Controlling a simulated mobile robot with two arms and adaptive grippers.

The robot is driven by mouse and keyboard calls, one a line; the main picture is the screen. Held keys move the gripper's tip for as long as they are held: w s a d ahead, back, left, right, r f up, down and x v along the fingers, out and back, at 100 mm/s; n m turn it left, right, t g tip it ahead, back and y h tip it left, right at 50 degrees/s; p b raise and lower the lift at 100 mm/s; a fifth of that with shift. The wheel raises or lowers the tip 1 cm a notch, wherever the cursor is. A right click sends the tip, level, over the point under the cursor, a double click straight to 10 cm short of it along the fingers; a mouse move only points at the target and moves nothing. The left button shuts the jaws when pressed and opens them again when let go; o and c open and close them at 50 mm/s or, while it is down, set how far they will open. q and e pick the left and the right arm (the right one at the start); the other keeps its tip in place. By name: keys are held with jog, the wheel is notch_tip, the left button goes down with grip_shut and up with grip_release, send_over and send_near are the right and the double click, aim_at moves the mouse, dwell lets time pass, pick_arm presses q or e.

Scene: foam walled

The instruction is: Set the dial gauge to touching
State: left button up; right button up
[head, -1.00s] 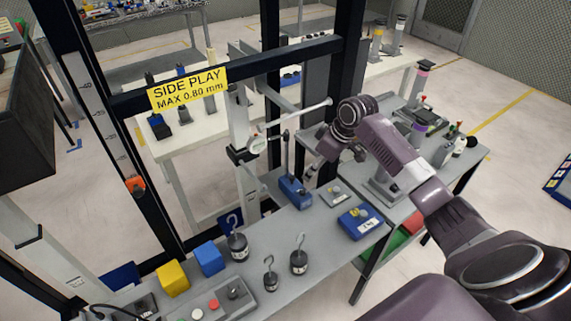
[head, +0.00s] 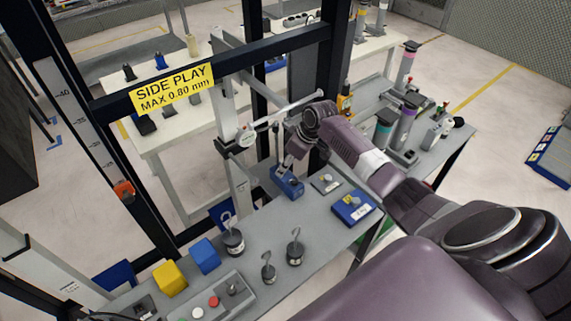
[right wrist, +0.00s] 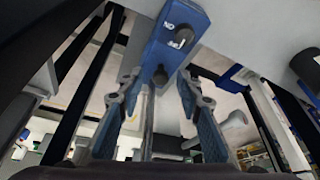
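The dial gauge (head: 246,137) is a small round white-faced dial beside the pale upright of the black frame. Below it to the right is a blue magnetic-style base (head: 288,182), which appears to carry the gauge's post and arm. My right gripper (head: 294,158) is just above this base, pointing down and hiding part of the post. In the right wrist view the blue base (right wrist: 170,40) shows a dark knob and a small label. The fingers (right wrist: 158,92) are apart, with a grey post between them; contact is not clear. My left gripper is not in view.
A yellow block (head: 170,278), a blue block (head: 205,256) and hooked weights (head: 233,242) stand on the grey bench (head: 325,235). A blue box (head: 352,207) lies right of the base. The black crossbar with its yellow side-play sign (head: 172,89) spans above.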

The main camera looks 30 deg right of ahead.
jog(key=shift+r, duration=0.1)
grip_shut()
dwell(0.3)
jog(key=w+b, duration=0.1)
jog(key=w, duration=0.1)
jog(key=w+b, duration=0.2)
jog(key=w, duration=0.1)
jog(key=shift+a, duration=0.2)
jog(key=shift+w, duration=0.2)
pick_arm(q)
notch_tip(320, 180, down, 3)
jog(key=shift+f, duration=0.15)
pick_arm(e)
grip_release()
jog(key=shift+s, duration=0.1)
